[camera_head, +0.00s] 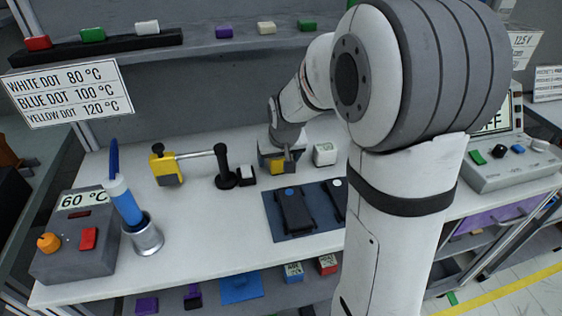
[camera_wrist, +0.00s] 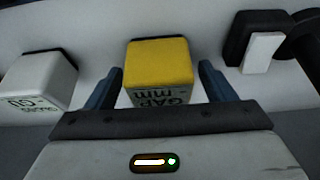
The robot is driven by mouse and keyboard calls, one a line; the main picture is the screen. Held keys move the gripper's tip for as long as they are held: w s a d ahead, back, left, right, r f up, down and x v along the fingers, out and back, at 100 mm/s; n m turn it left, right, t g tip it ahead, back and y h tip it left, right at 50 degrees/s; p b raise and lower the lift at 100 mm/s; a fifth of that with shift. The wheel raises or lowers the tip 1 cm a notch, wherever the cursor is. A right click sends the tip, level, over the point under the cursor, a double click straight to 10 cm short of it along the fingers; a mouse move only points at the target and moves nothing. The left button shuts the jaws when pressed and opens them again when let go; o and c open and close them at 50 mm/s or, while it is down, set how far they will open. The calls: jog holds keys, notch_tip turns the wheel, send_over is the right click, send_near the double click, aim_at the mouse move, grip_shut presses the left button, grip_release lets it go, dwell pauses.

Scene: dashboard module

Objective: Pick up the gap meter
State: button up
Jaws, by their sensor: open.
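The gap meter (camera_wrist: 158,66) is a small block with a yellow top and a front face marked "GAP mm". In the wrist view it stands between the two fingers of my gripper (camera_wrist: 160,88), with a small gap visible on each side. My gripper is open around it. In the head view my gripper (camera_head: 283,160) is over the white bench, and only a bit of the yellow gap meter (camera_head: 279,166) shows beneath it; the rest is hidden by the gripper.
A white block (camera_wrist: 38,80) with lettering stands left of the gap meter in the wrist view; it also shows in the head view (camera_head: 325,154). A black block with a white piece (camera_wrist: 258,48) is on the right. A blue mat (camera_head: 272,222) holds dark devices in front.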

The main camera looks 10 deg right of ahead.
jog(key=shift+c, duration=0.5)
jog(key=c, duration=1)
jog(key=shift+c, duration=0.3)
jog(key=shift+r, duration=0.1)
